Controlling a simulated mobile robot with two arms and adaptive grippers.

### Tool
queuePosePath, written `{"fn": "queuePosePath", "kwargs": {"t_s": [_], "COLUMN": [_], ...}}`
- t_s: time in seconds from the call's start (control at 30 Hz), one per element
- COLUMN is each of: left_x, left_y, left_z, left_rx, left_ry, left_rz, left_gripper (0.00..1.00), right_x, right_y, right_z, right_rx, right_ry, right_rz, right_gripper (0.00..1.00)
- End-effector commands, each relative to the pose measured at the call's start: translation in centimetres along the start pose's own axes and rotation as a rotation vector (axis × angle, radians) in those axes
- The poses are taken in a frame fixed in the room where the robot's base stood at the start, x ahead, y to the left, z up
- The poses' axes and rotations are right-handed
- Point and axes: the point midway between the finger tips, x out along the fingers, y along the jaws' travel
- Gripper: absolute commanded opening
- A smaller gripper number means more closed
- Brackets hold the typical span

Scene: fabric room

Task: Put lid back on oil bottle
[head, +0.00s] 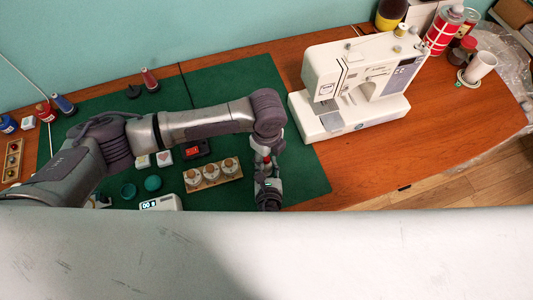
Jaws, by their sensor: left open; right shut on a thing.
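My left arm reaches in from the left, over the green mat (312,172). Its gripper (268,198) points down near the mat's right part and is open; its fingertips are hard to make out. My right gripper is out of view. I cannot tell for certain which thing is the oil bottle or where its lid is.
A white sewing machine (345,75) stands right of the mat. A wooden block with several capped pieces (212,174) lies left of my gripper. A small digital device (161,203) is nearby. A pale surface (400,255) hides the near side.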

Motion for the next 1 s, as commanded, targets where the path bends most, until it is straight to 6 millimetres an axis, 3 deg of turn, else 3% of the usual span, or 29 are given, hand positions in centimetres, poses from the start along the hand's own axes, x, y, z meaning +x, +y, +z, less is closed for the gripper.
{"fn": "queuePosePath", "kwargs": {"t_s": [0.6, 1.0], "left_x": [-10.8, -11.8], "left_y": [-0.1, 0.0], "left_z": [0.1, 0.1], "left_rx": [-0.001, 0.000], "left_ry": [-0.001, -0.001], "left_rz": [-0.003, 0.000], "left_gripper": [0.49, 0.49], "right_x": [0.0, 0.0], "right_y": [0.0, 0.0], "right_z": [0.0, 0.0], "right_rx": [0.000, 0.000], "right_ry": [0.000, 0.000], "right_rz": [0.000, 0.000], "right_gripper": [0.00, 0.00]}}
